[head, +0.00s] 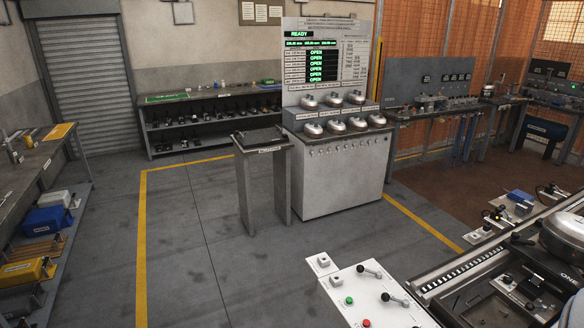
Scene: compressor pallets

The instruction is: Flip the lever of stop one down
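A white control panel (352,290) stands at the bottom centre of the head view. It carries two metal levers with black ball knobs: a far lever (368,271) and a near lever (395,299). Both handles lie slanted across the panel, with the knobs at their left ends. I cannot read which lever belongs to stop one. A green button (349,301) and a red button (366,323) are on the panel to the left of the near lever. Neither of my grippers is in view.
A conveyor (462,271) with a black pallet and a silver compressor (566,236) runs right of the panel. A grey cabinet (342,178) with silver compressors and a small stand (263,148) stand further back. The floor left of the panel is clear.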

